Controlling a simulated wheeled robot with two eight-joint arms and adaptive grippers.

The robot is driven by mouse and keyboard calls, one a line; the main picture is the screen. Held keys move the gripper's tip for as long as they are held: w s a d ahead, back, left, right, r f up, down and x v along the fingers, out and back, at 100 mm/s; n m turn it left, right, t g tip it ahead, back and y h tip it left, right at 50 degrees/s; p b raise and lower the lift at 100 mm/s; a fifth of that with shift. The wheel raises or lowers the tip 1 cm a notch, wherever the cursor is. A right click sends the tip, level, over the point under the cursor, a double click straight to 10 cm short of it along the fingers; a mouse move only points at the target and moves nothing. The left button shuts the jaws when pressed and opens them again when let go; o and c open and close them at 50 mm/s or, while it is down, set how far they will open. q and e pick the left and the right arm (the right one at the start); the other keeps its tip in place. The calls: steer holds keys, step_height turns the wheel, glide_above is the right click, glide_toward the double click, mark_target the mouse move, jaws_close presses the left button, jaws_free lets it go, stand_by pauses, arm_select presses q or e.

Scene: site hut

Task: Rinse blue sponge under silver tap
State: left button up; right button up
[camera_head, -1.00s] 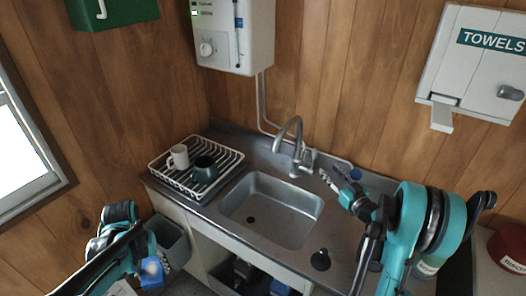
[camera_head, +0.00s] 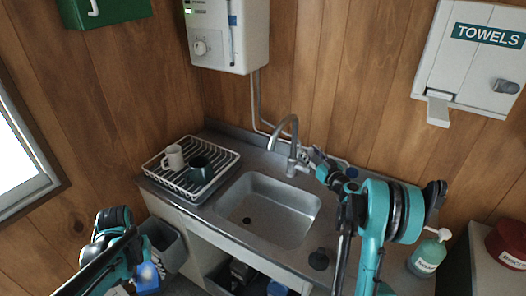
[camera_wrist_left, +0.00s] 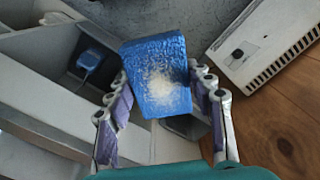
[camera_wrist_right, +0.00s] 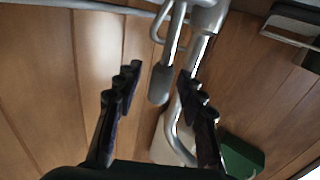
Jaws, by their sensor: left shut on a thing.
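The blue sponge (camera_wrist_left: 165,85), with a whitish patch on its face, is held between the fingers of my left gripper (camera_wrist_left: 163,110). In the head view the sponge (camera_head: 148,272) is low at the left, in front of the counter and away from the sink (camera_head: 268,208). The silver tap (camera_head: 284,125) stands behind the sink with its curved spout over the basin. My right gripper (camera_head: 312,158) is at the tap's right side. In the right wrist view its fingers are apart, with the tap's lever (camera_wrist_right: 161,84) between or just beyond them; contact cannot be told.
A dish rack (camera_head: 172,187) with a white mug (camera_head: 173,157) and a dark mug (camera_head: 200,169) stands left of the sink. A black plug (camera_head: 318,260) lies on the right counter. A soap bottle (camera_head: 428,254) stands further right. A grey bin (camera_head: 165,247) is near my left gripper.

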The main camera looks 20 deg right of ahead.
jaws_close()
arm_select(q)
steer(key=shift+f+b, duration=0.7)
arm_select(e)
steer(key=shift+s+a+f+n+t, duration=0.2)
steer(key=shift+s+a+n+t, duration=0.1)
steer(key=shift+n, duration=0.1)
arm_select(q)
steer(key=shift+f, duration=0.2)
arm_select(e)
steer(key=shift+s+a+r+n, duration=0.1)
steer(key=shift+a+r+n, duration=0.1)
steer(key=shift+n, duration=0.1)
jaws_free()
steer(key=shift+s, duration=0.1)
